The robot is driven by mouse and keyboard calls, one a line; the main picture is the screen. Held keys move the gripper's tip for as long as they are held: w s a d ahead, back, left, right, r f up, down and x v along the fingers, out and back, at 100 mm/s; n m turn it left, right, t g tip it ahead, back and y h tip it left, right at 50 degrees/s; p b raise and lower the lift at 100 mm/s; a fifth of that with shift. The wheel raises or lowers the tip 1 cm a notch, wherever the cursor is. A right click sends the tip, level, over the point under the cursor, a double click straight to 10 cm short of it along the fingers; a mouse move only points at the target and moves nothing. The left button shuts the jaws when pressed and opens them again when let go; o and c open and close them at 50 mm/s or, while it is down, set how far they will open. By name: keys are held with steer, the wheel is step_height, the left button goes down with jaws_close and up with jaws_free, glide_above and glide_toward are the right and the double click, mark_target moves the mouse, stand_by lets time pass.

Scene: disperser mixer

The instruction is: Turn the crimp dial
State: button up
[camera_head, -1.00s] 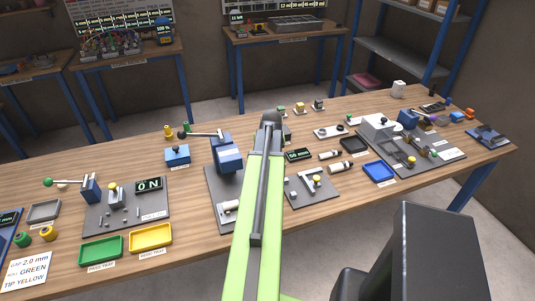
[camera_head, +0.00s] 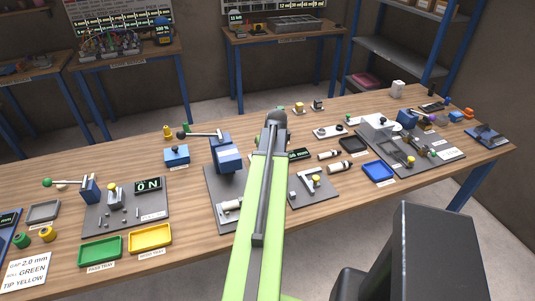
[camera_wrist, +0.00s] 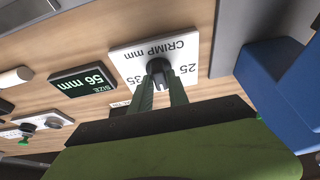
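The crimp dial is a dark round knob (camera_wrist: 157,66) on a white plate (camera_wrist: 190,48) lettered "CRIMP mm", with 25 and 35 readable on it. My gripper (camera_wrist: 160,80) points at the knob in the wrist view, its two green fingers on either side of the knob's near part with a gap between them. Whether the fingers touch the knob is unclear. In the head view my arm hides the dial and the gripper. A dark display (camera_wrist: 83,83) beside the plate reads "SIZE 56 mm"; it also shows in the head view (camera_head: 300,154).
A blue block-like part (camera_wrist: 280,75) stands close on the right in the wrist view.

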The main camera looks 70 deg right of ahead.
steer(key=o, duration=0.3)
steer(key=p+v, duration=1.6)
steer(key=v, duration=0.1)
steer(key=shift+a+r, duration=0.15)
steer(key=shift+r, duration=0.05)
